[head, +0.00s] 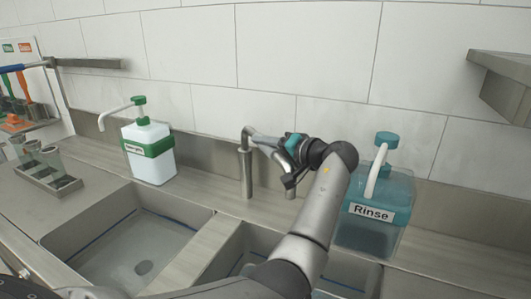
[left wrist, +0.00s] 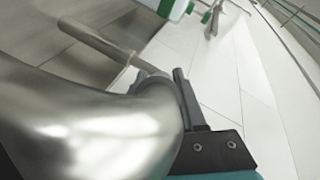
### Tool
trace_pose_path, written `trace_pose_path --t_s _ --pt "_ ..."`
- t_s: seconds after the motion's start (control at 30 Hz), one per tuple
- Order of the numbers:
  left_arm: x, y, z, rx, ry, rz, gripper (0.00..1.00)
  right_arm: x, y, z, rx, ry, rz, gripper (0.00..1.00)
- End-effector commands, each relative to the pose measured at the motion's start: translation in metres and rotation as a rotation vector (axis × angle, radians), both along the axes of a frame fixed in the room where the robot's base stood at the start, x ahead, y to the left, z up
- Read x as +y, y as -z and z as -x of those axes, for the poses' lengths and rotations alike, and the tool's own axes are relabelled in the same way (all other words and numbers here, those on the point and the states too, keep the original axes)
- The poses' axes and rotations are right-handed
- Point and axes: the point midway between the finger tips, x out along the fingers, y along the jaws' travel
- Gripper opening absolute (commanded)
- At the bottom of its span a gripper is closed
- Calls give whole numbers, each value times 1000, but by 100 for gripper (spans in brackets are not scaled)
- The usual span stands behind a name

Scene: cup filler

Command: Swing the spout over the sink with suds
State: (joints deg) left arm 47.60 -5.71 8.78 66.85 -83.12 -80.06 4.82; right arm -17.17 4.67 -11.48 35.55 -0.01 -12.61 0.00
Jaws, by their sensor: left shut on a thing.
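The metal faucet spout (head: 263,139) bends off an upright post (head: 247,172) behind the sinks and points right, its end hanging down on the right basin's side. My left gripper (head: 286,152) is shut on the spout near its outer part. In the left wrist view the spout (left wrist: 90,115) is a large shiny tube against the gripper fingers (left wrist: 172,92). The left sink (head: 95,232) holds shallow liquid over a drain. The right sink (head: 238,242) is largely hidden by my arm. I cannot make out suds in either basin. My right gripper is not in view.
A white and green pump bottle (head: 152,168) stands behind the left sink. A teal bottle labelled Rinse (head: 378,192) stands right of my arm. A rack of glasses (head: 50,178) is at the left. The space above the left sink is clear.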

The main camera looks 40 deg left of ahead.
Motion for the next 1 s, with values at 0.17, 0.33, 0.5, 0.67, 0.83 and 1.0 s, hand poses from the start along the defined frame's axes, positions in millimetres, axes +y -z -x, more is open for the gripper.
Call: trace_pose_path --t_s 0.17,0.33,0.5,0.67,0.83,1.0 --pt "0 1 -1 0 -10 1 0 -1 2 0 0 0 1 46" --pt "0 1 -1 -1 -11 1 0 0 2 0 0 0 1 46" --pt "0 0 -1 -1 -10 0 43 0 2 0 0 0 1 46" --pt "0 0 -1 -1 -10 0 61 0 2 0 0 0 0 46" --pt "0 0 -1 -1 -10 0 69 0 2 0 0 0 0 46" --pt "0 -1 -1 -1 -10 0 69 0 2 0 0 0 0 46"
